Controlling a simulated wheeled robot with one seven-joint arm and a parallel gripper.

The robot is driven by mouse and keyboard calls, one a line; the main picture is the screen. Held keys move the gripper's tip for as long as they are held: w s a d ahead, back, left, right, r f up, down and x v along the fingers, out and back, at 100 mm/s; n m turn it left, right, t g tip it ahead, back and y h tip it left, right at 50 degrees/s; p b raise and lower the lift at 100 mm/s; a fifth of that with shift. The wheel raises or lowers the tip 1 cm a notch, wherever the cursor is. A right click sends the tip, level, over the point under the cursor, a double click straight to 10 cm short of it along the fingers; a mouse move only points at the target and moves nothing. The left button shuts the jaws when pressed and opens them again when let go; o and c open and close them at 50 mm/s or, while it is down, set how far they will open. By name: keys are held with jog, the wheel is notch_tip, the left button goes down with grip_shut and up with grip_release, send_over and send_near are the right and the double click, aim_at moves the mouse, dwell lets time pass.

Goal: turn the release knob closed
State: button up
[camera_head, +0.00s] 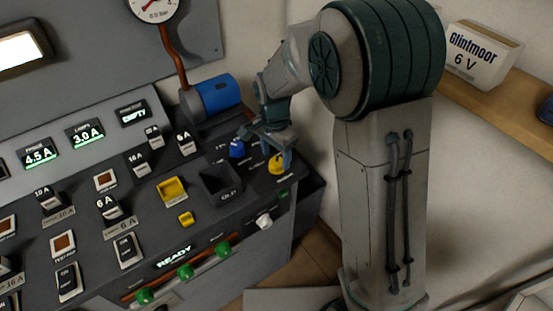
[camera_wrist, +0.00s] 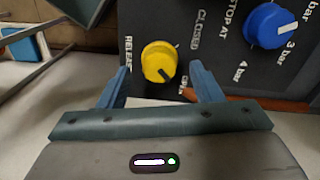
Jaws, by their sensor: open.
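The yellow release knob (camera_wrist: 157,60) is on the dark panel, with the words RELEASE, CLOSED and a partly hidden OPEN around it in the wrist view. Its dark pointer mark faces lower right, toward the partly hidden OPEN word. The knob also shows in the head view (camera_head: 276,165), partly under my gripper (camera_head: 268,143). In the wrist view my gripper (camera_wrist: 158,67) is open. Its blue fingers stand on either side of the knob with gaps between, not visibly touching it.
A blue knob (camera_wrist: 274,25) marked in bar sits beside the release knob. In the head view, a blue cylinder (camera_head: 220,92) lies behind the controls, and a dark recess (camera_head: 221,184) and yellow part (camera_head: 172,189) lie to the left. A shelf (camera_head: 500,105) is at right.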

aim_at(277, 165)
jog(key=shift+f, duration=1.35)
jog(key=c, duration=1)
